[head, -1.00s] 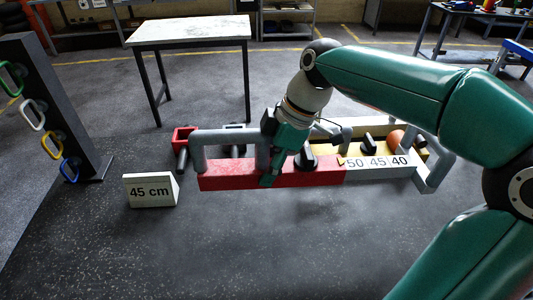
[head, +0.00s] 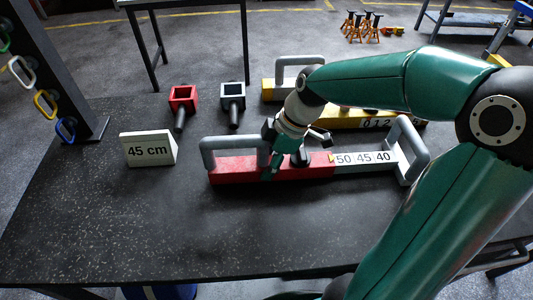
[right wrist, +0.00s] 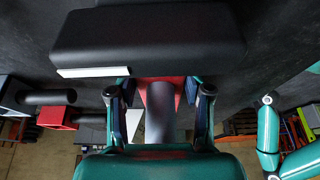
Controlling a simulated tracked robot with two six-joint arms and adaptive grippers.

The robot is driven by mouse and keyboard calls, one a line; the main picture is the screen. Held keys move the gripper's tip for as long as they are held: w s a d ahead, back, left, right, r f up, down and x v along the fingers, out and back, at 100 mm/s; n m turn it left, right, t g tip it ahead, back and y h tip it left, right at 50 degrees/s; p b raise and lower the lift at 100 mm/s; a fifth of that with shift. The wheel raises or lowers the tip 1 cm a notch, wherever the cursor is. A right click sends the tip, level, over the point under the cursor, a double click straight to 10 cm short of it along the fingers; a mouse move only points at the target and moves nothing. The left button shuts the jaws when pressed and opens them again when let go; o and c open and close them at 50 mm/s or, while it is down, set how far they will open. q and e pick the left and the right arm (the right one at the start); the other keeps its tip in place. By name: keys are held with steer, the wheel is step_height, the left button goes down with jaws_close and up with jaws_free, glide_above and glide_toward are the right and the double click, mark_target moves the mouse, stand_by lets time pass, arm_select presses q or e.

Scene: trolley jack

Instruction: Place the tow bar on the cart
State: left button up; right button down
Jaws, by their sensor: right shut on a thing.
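The tow bar appears to be the red and grey bar (head: 233,172) in the middle of the head view, with a grey loop handle at each end and a scale marked 50, 45, 40. My right gripper (head: 275,165) is shut on it by the left handle's inner post. The right wrist view shows the grey post (right wrist: 160,105) between the fingers, with red behind it. Whether the bar touches the dark top is hard to tell. My left gripper is out of view. I cannot tell which thing is the cart.
A 45 cm sign (head: 148,150) stands at left. Red (head: 183,98) and grey (head: 233,95) sockets with black handles lie behind the bar. A yellow bar (head: 350,118) lies behind my right arm. A rack of coloured handles (head: 60,70) stands far left. The dark tabletop (head: 180,225) is clear in front.

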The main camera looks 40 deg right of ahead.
steer(key=shift+f, duration=0.15)
steer(key=shift+c, duration=2.4)
jaws_free()
steer(key=v, duration=1.2)
steer(key=shift+p, duration=0.45)
